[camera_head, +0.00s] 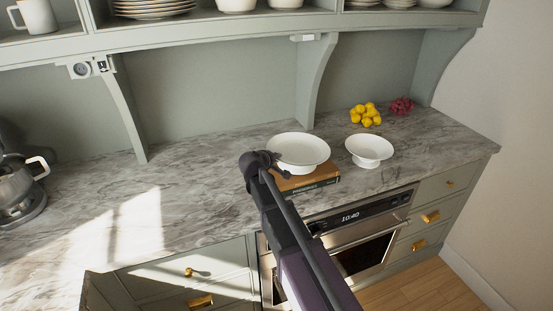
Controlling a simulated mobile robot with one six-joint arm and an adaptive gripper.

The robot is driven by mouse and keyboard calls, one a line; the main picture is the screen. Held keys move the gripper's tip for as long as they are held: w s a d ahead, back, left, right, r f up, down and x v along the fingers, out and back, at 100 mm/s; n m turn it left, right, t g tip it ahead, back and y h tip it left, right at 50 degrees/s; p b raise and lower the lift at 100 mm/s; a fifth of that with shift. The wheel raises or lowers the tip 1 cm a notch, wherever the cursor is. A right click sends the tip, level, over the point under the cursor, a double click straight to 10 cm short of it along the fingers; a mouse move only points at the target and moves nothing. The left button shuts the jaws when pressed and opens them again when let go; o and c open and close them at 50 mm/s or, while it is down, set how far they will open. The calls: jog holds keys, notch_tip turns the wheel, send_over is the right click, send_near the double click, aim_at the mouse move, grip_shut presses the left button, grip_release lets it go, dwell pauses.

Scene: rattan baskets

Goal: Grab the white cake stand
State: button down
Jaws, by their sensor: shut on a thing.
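The white cake stand (299,148) is a wide, shallow round dish over a stack of books or boards (312,182) near the counter's front edge. Its foot is mostly hidden, and I cannot tell whether it rests on the stack or hangs just above it. My gripper (268,160) is at the left side of the stand, shut on its rim. The fingertips are dark and small, so the exact contact is hard to see.
A smaller white footed bowl (369,149) stands just to the right. Yellow fruit (366,115) and red grapes (401,106) lie behind it. A metal appliance (20,190) is at far left. Shelves with dishes (155,8) overhang the counter. The counter's left middle (120,195) is clear.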

jog(key=shift+r+p, duration=1)
jog(key=shift+r, duration=0.3)
jog(key=s+d, duration=0.2)
jog(key=s, duration=0.5)
jog(key=s+d+r+p, duration=0.1)
jog(key=s+d, duration=0.1)
jog(key=s, duration=0.6)
jog(key=shift+s+d+r, duration=0.15)
jog(key=shift+s+d, duration=0.05)
jog(key=shift+d, duration=0.05)
